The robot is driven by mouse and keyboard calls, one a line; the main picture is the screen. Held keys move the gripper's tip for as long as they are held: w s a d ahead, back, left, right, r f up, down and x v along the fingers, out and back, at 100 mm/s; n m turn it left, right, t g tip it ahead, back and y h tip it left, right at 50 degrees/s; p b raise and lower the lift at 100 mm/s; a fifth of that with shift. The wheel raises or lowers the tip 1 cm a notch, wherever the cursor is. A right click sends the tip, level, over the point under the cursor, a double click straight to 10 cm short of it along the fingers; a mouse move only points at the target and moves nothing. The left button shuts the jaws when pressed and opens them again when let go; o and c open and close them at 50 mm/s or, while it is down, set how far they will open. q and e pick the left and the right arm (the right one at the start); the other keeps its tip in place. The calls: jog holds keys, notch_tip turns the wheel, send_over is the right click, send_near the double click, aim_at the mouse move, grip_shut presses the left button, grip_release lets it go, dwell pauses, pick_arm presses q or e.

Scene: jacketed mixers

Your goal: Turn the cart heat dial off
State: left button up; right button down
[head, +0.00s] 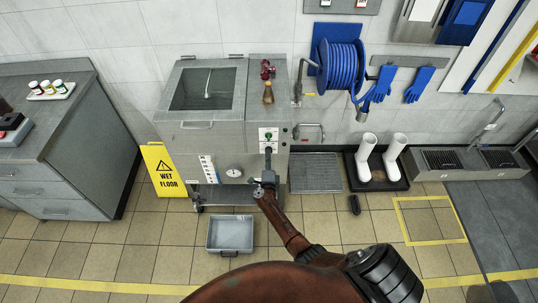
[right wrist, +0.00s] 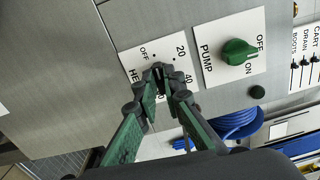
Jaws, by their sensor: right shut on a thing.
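The heat dial's white plate (right wrist: 165,42), marked OFF, 20 and 40, is on the cart's steel front in the right wrist view. My right gripper (right wrist: 160,74) is shut on the heat dial at this plate. The fingertips hide nearly all of the dial, so where it points cannot be told. In the head view my right gripper (head: 268,152) reaches up to the panel on the front of the steel cart (head: 222,141). My left gripper is not in view.
The green pump dial (right wrist: 238,52) is close beside the heat plate. A blue hose reel (head: 341,65) hangs on the wall. A grey tub (head: 230,234) is on the floor, and a yellow wet floor sign (head: 163,170) stands left of the cart. White boots (head: 366,158) stand to the right.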

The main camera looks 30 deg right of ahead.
jog(key=shift+s+f+n, duration=0.1)
jog(key=shift+f+n, duration=0.05)
jog(key=shift+n, duration=0.35)
jog(key=c, duration=2)
grip_release()
jog(key=shift+c, duration=0.2)
jog(key=v, duration=0.7)
jog(key=shift+s, duration=0.2)
